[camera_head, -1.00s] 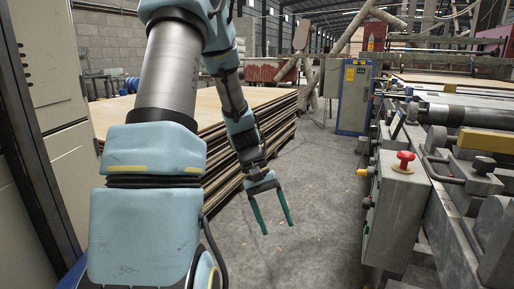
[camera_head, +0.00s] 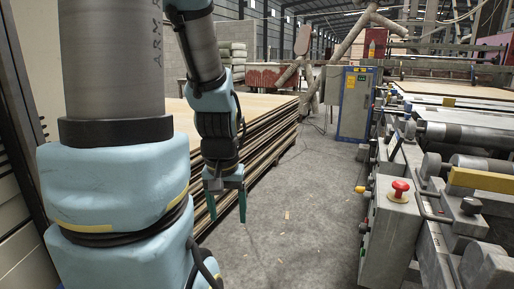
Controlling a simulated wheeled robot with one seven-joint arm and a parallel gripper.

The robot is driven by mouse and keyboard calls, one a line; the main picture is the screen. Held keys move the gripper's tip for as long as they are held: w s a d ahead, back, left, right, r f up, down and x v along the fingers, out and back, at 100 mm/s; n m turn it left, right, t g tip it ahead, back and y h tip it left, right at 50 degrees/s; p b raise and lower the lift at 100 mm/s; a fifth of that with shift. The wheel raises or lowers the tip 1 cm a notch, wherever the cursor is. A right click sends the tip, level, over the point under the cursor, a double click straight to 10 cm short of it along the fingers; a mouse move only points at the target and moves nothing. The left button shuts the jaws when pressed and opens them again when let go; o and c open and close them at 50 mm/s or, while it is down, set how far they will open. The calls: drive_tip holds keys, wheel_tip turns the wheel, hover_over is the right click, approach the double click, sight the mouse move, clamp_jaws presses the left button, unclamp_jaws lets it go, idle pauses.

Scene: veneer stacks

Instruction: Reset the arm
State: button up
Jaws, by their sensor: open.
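My gripper (camera_head: 227,208) hangs from my blue and grey arm, left of the picture's middle. Its two green fingers point down and stand apart, with nothing between them. It is in front of the side of the veneer stack (camera_head: 268,150) as seen from here, above the grey floor. I cannot tell whether it touches the stack; a gap seems to show. My upper arm fills much of the left side and hides part of the stack.
A machine with rollers stands at the right, with a grey control box (camera_head: 392,225) bearing a red button (camera_head: 400,191). A blue-framed cabinet (camera_head: 355,103) stands further back. The floor (camera_head: 300,215) between stack and machine is clear apart from small scraps.

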wheel_tip(320, 180, up, 15)
drive_tip(key=p, duration=1.3)
drive_tip(key=shift+r, duration=0.2)
